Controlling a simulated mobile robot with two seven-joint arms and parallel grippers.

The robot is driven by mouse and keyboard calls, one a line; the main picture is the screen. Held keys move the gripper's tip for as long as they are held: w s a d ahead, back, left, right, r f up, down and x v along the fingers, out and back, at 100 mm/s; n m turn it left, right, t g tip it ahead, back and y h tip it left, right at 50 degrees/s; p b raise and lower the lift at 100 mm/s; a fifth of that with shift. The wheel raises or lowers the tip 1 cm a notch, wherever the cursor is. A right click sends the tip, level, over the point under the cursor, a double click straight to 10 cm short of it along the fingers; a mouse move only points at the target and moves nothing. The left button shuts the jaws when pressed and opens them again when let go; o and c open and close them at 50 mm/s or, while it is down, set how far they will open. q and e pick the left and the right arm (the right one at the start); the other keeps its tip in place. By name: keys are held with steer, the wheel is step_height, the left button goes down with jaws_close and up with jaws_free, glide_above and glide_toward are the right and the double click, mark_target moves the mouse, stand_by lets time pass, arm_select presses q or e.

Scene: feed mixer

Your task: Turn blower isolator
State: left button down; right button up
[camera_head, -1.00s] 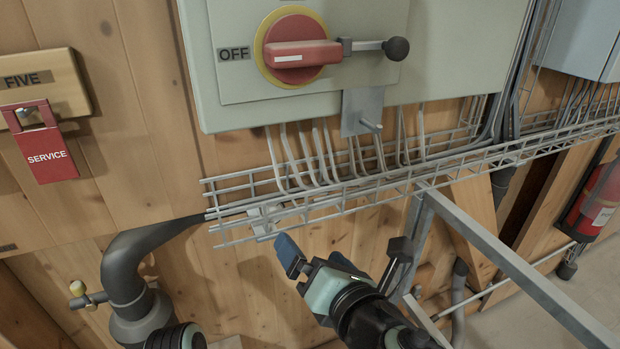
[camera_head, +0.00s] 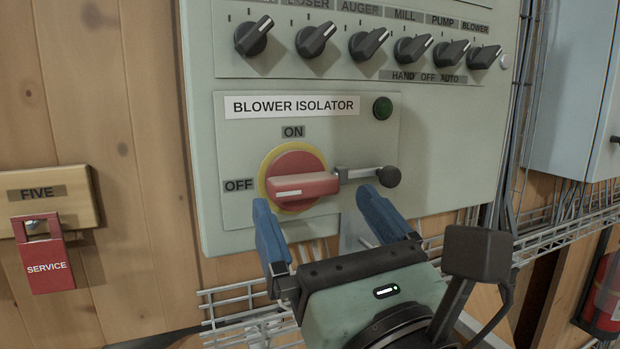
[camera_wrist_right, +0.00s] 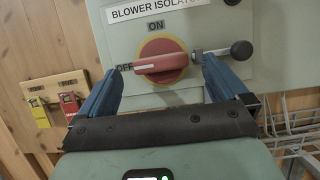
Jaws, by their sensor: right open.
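The blower isolator (camera_head: 300,187) is a red rotary handle on a yellow ring, set in a grey-green panel. Its handle lies level, with its white mark toward the OFF label (camera_head: 238,185); the ON label (camera_head: 293,132) is above. A metal rod with a black ball (camera_head: 388,177) extends to the right of the handle. My right gripper (camera_head: 322,222) is open, its blue fingers just below and in front of the handle, apparently apart from it. In the right wrist view the handle (camera_wrist_right: 162,63) shows between and beyond the fingers (camera_wrist_right: 155,85). My left gripper is not in view.
A red SERVICE tag (camera_head: 43,262) hangs at left on a wooden wall. A wire cable tray (camera_head: 235,303) runs below the panel. A fire extinguisher (camera_head: 605,295) stands at right.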

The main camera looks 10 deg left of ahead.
mark_target(309, 191)
steer(key=shift+p+x, duration=0.4)
steer(key=shift+x, duration=1.45)
steer(key=c, duration=0.9)
